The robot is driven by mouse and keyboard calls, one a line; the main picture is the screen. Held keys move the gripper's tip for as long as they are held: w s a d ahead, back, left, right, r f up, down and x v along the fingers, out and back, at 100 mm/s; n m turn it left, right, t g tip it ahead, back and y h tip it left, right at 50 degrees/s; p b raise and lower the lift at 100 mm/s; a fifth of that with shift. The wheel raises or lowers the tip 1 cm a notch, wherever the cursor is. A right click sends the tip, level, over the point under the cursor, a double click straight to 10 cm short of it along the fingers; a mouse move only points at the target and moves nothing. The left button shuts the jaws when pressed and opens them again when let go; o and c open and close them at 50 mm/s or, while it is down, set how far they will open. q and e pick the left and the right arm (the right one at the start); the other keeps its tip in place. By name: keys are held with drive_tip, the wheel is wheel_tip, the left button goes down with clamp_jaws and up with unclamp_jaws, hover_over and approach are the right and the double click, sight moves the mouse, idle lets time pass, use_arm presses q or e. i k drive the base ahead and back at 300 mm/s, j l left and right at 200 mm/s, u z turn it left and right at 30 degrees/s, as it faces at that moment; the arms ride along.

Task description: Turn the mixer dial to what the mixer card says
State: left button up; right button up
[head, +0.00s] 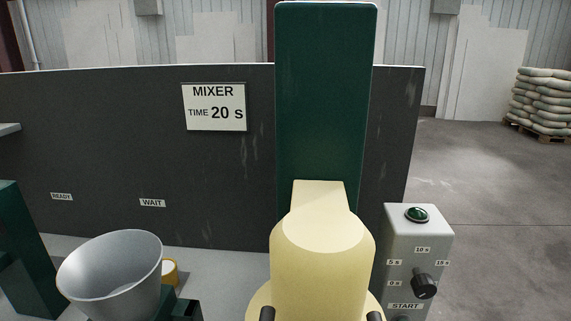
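The mixer card (214,108) on the dark back panel reads "MIXER TIME 20 s". The mixer dial (424,285) is a black knob on the front of a grey control box (398,232) at the right. Labels around it read 5 s, 10 s and 15 s. No 20 s label is visible; the knob may cover the lower-right spot. I cannot tell where the dial points. A START label (404,306) is below, with a dark part under it cut by the frame edge. Neither gripper is in view.
A cream mixer body (322,260) on a tall green column (325,95) stands left of the box. A grey bucket (110,268) and yellow roll (169,271) are at lower left. A green button or lamp (416,214) tops the box. READY and WAIT labels mark the panel.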

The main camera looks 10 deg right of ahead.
sight(423, 286)
drive_tip(key=z, duration=1.25)
